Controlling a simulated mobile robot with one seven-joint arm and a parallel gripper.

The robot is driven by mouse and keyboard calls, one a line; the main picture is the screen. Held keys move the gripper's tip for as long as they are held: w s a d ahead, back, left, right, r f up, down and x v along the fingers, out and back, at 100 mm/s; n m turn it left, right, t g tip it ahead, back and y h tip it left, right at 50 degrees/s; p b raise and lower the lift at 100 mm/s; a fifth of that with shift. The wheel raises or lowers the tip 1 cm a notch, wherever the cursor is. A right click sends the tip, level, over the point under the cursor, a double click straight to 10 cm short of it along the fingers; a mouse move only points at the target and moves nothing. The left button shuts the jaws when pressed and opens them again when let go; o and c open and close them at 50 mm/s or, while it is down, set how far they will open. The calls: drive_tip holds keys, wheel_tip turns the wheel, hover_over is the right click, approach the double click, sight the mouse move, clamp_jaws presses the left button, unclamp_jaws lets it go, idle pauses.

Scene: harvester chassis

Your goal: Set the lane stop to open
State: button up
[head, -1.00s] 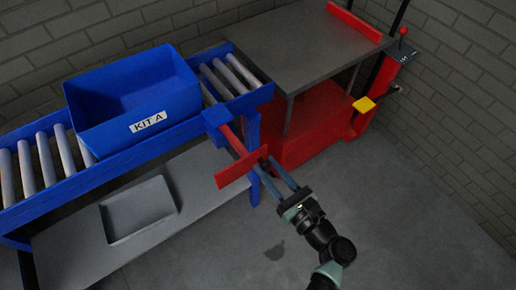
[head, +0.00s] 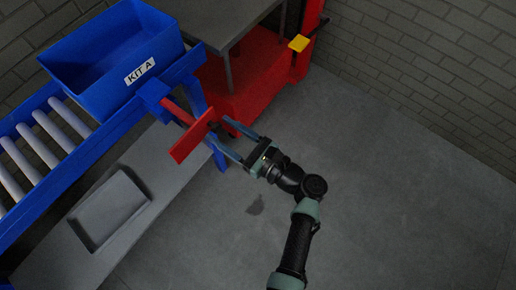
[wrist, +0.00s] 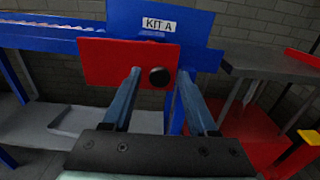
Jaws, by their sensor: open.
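The lane stop is a red plate (head: 192,138) on a red arm that runs to a blue bracket (head: 154,94) on the conveyor frame. The plate sticks out from the conveyor's side, and in the wrist view its face (wrist: 105,62) carries a round black knob (wrist: 160,77). My gripper (head: 218,128) is open, with its blue fingers pointing at the plate. In the wrist view the fingertips (wrist: 159,73) lie on either side of the knob, and nothing is gripped. I cannot tell whether they touch the plate.
A blue bin labelled KIT A (head: 115,55) stands on the roller conveyor (head: 40,140). A grey shelf with a shallow tray (head: 108,208) lies below. A red stand with a grey top (head: 215,20) and a yellow part (head: 299,43) is behind. The floor to the right is clear.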

drive_tip(key=v, duration=1.2)
drive_tip(key=w+r+n+t+h+p, duration=0.1)
drive_tip(key=w+r+n+h+p, duration=0.15)
drive_tip(key=w+r+n, duration=0.55)
drive_tip(key=w+d+r+n+t+h+p, duration=0.15)
drive_tip(key=w+r+h, duration=0.25)
drive_tip(key=r, duration=0.7)
drive_tip(key=w+r+n+t+h+p, duration=0.1)
drive_tip(key=w+r+n+h+p, duration=0.15)
drive_tip(key=w+r+n, duration=0.55)
drive_tip(key=s+a+r+n+t+h+p, duration=0.1)
drive_tip(key=s+r+n+t+h, duration=0.15)
drive_tip(key=r, duration=1.05)
drive_tip(key=s+a+r+n+t+h+p, duration=0.1)
drive_tip(key=s+a+r+n+t, duration=0.2)
drive_tip(key=r, duration=1.1)
drive_tip(key=s+r+n+t+h, duration=0.1)
drive_tip(key=s+r+n+t, duration=0.1)
drive_tip(key=s+r+t, duration=0.5)
drive_tip(key=s+r+p, duration=0.1)
drive_tip(key=s+r, duration=0.4)
drive_tip(key=r, duration=0.3)
drive_tip(key=shift+a+r+n+h, duration=0.25)
drive_tip(key=shift+r+n+h, duration=0.05)
drive_tip(key=shift+h, duration=0.05)
